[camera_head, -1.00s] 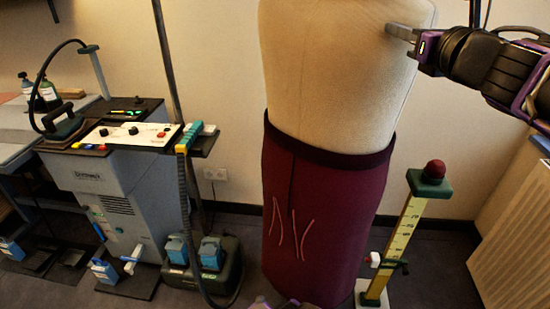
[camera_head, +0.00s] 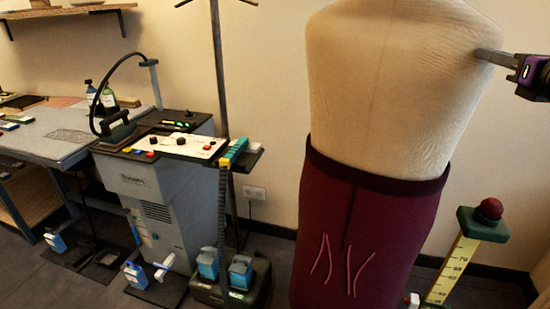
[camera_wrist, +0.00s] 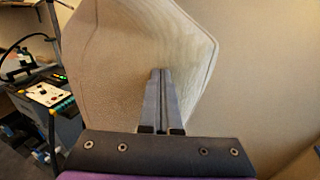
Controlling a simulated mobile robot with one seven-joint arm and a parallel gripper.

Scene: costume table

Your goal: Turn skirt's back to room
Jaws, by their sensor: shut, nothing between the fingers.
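A dark red skirt (camera_head: 345,235) hangs on a beige dress form (camera_head: 400,85) in the head view. It has a darker waistband, a dark vertical seam line and several pink chalk-like lines on the side facing me. My gripper (camera_head: 487,54) is at the upper right of the form, level with its torso and well above the skirt. The wrist view shows its fingers (camera_wrist: 161,75) closed together, pointing at the form's torso (camera_wrist: 115,70). The fingertips overlap the torso in the picture; I cannot tell whether they press on it.
A hem marker with a yellow scale (camera_head: 452,268) and red-topped green head (camera_head: 488,210) stands close right of the skirt. A steam ironing station (camera_head: 160,205) and a pedal unit (camera_head: 233,285) stand left. Some floor shows between station and form.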

